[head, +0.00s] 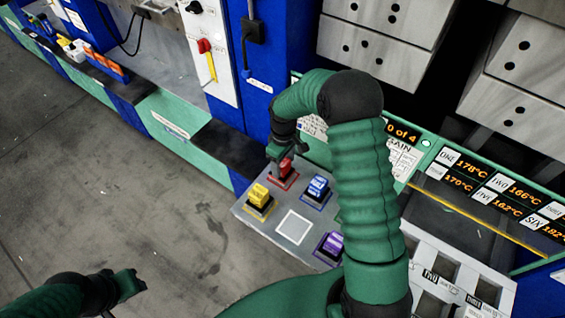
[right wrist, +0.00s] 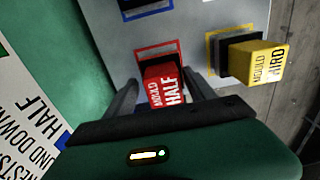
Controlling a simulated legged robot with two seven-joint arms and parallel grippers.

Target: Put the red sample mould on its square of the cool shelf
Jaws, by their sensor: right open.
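The red sample mould (head: 286,168) stands at its red-outlined square on the grey cool shelf (head: 258,228). It also shows in the right wrist view (right wrist: 165,88), with the red outline (right wrist: 152,48) just beyond it. My right gripper (head: 287,150) is open and reaches down over the mould. In the right wrist view its fingers (right wrist: 162,92) stand on either side of the mould; I cannot tell whether they touch it. My left gripper (head: 130,284) is low at the left, away from the shelf, and its fingers are not clear.
A yellow mould (head: 259,195), a blue mould (head: 317,187) and a purple mould (head: 333,244) stand close by on the shelf. A white-outlined square (head: 294,227) is empty. A blue post (head: 264,90) rises behind. Numbered temperature displays (head: 470,170) are at the right.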

